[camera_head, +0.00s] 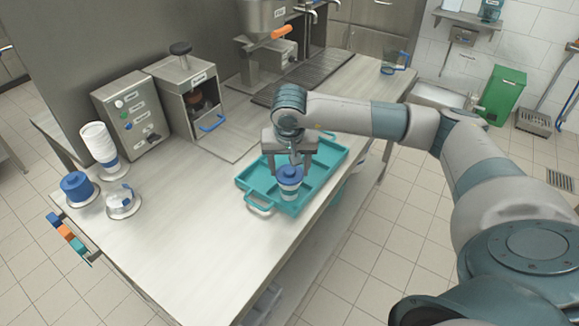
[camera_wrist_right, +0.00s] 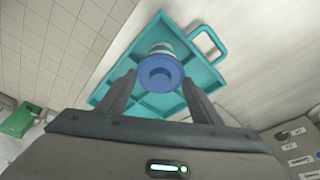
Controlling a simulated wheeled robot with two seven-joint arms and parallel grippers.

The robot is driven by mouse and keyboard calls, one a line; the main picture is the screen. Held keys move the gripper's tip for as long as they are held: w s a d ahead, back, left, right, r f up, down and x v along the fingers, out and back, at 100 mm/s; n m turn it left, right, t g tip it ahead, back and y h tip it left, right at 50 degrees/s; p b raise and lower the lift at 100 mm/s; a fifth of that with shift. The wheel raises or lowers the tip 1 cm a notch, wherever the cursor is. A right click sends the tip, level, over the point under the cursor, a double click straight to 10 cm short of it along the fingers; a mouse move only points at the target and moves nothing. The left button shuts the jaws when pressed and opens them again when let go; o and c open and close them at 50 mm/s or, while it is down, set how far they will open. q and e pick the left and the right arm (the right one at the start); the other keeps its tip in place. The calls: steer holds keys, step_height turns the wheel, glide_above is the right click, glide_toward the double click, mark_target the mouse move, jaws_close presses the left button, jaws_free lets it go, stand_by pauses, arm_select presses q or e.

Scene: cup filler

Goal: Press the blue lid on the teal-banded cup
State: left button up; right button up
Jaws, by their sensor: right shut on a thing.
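The teal-banded cup (camera_head: 289,193) stands upright in the teal tray, near its front corner. The blue lid (camera_head: 290,173) is at the cup's mouth; whether it is fully seated I cannot tell. My right gripper (camera_head: 290,163) points down over the cup and is shut on the blue lid. In the right wrist view the blue lid (camera_wrist_right: 160,73) sits between the two fingertips (camera_wrist_right: 160,78), with part of the cup (camera_wrist_right: 160,48) showing beyond it. My left gripper is not in view.
The teal tray (camera_head: 325,162) lies on the steel counter (camera_head: 195,215). At left stand a stack of white cups (camera_head: 98,142), a stack of blue lids (camera_head: 76,186) and clear lids (camera_head: 122,202). Machines line the back. The counter's front-left part is clear.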

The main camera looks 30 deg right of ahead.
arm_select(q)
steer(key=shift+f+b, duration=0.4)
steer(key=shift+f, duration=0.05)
arm_select(e)
steer(key=shift+f, duration=0.4)
steer(key=o, duration=1)
steer(key=shift+o, duration=0.2)
steer(key=shift+r, duration=0.1)
steer(key=shift+a+r, duration=0.1)
steer(key=shift+r, duration=0.3)
steer(key=b+v, duration=0.2)
steer(key=v, duration=0.4)
steer(key=shift+s+r, duration=0.15)
steer(key=shift+r, duration=0.1)
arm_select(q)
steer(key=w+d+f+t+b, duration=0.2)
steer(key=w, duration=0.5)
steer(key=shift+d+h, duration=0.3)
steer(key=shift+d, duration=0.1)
arm_select(e)
steer(key=v, duration=1)
